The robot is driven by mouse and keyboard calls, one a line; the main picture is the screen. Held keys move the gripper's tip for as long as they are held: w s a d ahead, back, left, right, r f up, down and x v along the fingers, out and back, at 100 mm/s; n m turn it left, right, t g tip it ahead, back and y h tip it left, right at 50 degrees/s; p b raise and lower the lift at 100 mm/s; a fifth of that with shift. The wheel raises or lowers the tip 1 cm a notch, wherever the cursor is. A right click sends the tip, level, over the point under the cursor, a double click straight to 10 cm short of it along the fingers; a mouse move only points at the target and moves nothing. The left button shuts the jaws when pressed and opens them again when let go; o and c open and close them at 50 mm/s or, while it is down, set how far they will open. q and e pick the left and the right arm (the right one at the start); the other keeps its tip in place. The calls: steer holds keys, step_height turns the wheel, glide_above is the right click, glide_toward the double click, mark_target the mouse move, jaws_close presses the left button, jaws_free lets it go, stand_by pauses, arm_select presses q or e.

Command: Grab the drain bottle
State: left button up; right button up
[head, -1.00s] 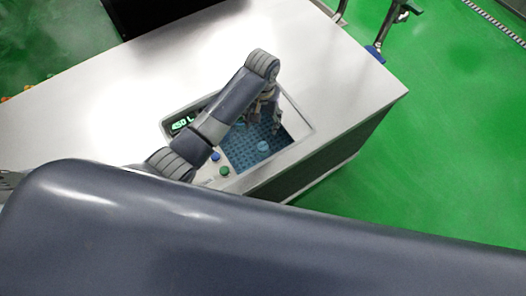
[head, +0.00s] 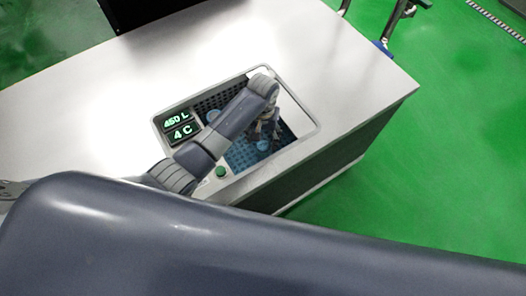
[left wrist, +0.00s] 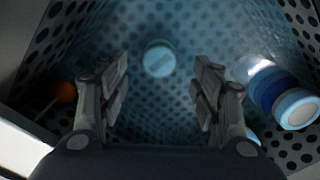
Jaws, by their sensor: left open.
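My left gripper (head: 264,130) reaches down into the recessed bin in the counter. In the left wrist view my left gripper (left wrist: 162,85) is open, its two fingers apart with nothing between the tips. A round light-blue cap (left wrist: 158,58) shows beyond the gap between them, on the bin floor. A clear bottle with a blue band and pale cap (left wrist: 275,90) leans or lies at the right, outside the right finger. I cannot tell which one is the drain bottle. In the head view a light-blue round top (head: 263,145) shows beside the gripper. My right gripper is not in view.
The bin (head: 313,128) has perforated walls and a blue perforated floor. A small orange-red thing (left wrist: 63,91) is at the left wall. A display (head: 178,126) reads 450 L and 4 C, and a green button (head: 221,172) sits at the rim. The counter (head: 330,60) is clear.

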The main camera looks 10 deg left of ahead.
mark_target(263, 145)
arm_select(q)
steer(key=shift+f+b, duration=0.45)
steer(key=shift+f, duration=2.3)
steer(key=shift+c, duration=0.6)
steer(key=c, duration=1.2)
